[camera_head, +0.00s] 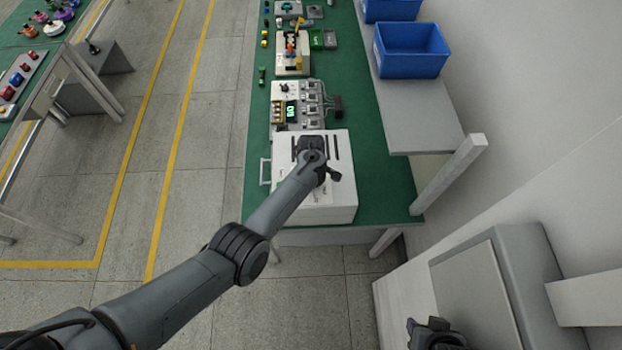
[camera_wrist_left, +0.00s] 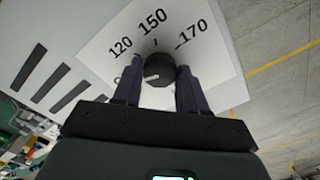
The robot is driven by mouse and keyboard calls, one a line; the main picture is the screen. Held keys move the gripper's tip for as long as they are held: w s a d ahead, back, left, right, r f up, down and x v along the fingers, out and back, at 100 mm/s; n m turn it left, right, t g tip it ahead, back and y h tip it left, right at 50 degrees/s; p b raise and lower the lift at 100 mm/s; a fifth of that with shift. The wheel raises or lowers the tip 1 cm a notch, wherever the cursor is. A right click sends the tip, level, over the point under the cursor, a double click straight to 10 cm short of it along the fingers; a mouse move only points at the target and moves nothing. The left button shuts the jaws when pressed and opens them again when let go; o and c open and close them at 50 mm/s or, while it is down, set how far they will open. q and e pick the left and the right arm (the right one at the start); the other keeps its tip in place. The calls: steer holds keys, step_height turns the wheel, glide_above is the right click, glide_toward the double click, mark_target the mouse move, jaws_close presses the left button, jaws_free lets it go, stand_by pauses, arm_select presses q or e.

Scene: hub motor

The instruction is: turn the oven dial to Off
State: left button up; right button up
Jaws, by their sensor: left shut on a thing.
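The oven (camera_head: 340,205) is a white box near the end of the green bench. Its dial (camera_wrist_left: 158,68) is a round black knob with a white mark, on a white scale plate (camera_wrist_left: 100,47) reading 120, 150 and 170. The mark points left in the left wrist view; part of the scale is hidden behind my fingers. My left gripper (camera_wrist_left: 160,80) has one finger on each side of the dial and is shut on it. In the head view my left arm covers the dial. My right gripper (camera_head: 434,333) is at the bottom edge, away from the oven; its fingers are unclear.
A control unit with a green display (camera_head: 291,111) stands directly behind the oven on the green bench (camera_head: 383,188). Blue bins (camera_head: 412,50) sit on a grey shelf to the right. A grey cabinet (camera_head: 480,295) stands at lower right. The floor left of the bench is clear.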

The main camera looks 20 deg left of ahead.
stand_by(0.5)
arm_select(q)
steer(key=o, duration=1.1)
steer(key=shift+c, duration=0.2)
steer(key=shift+r, duration=0.1)
step_height(320, 180, up, 11)
steer(key=p, duration=0.2)
steer(key=shift+f, duration=0.2)
